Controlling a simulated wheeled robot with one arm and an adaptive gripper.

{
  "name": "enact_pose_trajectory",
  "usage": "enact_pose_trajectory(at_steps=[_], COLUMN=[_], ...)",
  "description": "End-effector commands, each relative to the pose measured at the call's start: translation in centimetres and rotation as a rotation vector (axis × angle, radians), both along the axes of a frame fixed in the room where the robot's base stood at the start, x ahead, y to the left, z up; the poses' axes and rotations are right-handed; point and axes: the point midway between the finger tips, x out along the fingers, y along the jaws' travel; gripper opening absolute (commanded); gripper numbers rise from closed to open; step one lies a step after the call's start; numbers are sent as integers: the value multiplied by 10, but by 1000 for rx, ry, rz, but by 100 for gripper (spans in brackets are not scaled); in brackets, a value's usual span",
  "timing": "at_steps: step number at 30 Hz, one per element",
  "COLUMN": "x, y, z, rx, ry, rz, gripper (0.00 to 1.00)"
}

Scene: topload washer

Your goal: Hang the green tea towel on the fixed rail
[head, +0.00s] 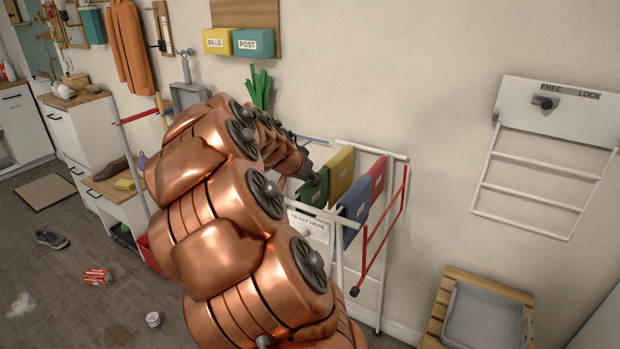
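The green tea towel (313,190) hangs at the white drying rack (362,149), left of the yellow towel (341,172). Whether it rests on a rail or is held by my gripper cannot be told. My gripper (312,174) is at the towel's top edge, a small dark shape at the end of my copper arm. Its fingers are too small and too hidden to read. A blue towel (353,210) hangs nearer, and a red towel (378,177) hangs at the right. My arm hides the rack's left part.
A red swing-out bar (382,236) slants down on the rack's right side. A label reading "HEAVY HERE" (308,224) is in front. A folded white wall rack (543,184) with a FREE/LOCK knob (546,102) is at right. A grey tub (483,316) sits on a wooden stand.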

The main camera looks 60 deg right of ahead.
Motion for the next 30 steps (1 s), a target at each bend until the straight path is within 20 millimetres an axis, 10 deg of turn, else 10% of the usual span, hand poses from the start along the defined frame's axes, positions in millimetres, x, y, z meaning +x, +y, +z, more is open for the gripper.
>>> enact_pose_trajectory(at_steps=[7, 20, 30], x=[0, 0, -1], y=[0, 6, 48], z=[0, 6, 48], rx=[0, 0, -2], ry=[0, 1, -1], rz=[0, 1, 1], gripper=[51, 51, 51])
